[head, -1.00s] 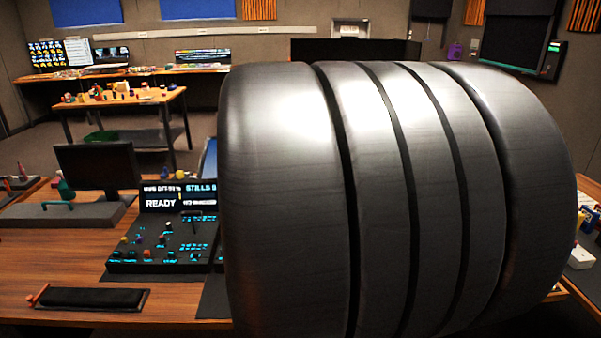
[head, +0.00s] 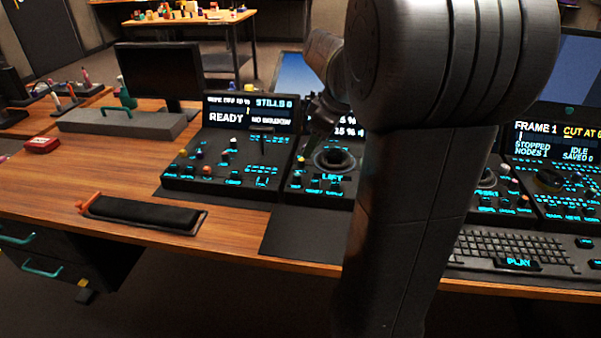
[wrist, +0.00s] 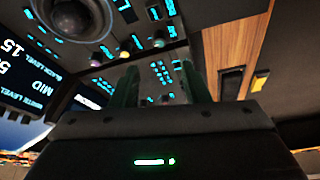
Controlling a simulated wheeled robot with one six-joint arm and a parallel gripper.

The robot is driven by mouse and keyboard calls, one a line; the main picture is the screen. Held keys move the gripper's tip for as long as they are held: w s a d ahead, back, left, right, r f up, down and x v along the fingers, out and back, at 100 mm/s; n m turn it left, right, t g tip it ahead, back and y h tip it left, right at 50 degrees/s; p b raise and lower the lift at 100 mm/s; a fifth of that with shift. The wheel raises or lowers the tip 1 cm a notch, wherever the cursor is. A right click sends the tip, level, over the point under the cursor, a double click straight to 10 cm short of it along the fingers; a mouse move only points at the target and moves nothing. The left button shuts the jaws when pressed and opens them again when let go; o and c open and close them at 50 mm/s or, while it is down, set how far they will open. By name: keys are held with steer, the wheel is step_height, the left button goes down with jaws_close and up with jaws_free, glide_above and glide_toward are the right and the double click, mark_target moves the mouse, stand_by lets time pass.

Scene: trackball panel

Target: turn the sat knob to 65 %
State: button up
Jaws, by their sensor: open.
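The middle trackball panel (head: 318,192) carries a dark ball in a ring marked LIFT, with small knobs around it. No readable label shows which knob is the sat knob. My gripper (head: 318,130) hangs above the left part of this panel, by its display; the arm hides the panel's right side. In the wrist view my gripper (wrist: 162,82) is open, its two green fingers apart, with nothing seen held between them. The wrist view also shows the trackball (wrist: 75,12) and several small knobs, one pale knob (wrist: 158,42) near the fingers. The level display (wrist: 18,75) is partly cut off.
The left panel (head: 225,175) has a READY display (head: 250,112) and several coloured knobs. A black wrist pad (head: 145,214) lies on bare wood at front left. A keyboard (head: 515,248) and another panel (head: 565,190) stand right of my arm. A monitor (head: 158,75) stands behind.

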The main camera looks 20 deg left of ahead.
mark_target(298, 174)
steer(key=b+x, duration=0.2)
steer(key=x, duration=0.8)
steer(key=shift+f, duration=0.2)
jaws_close()
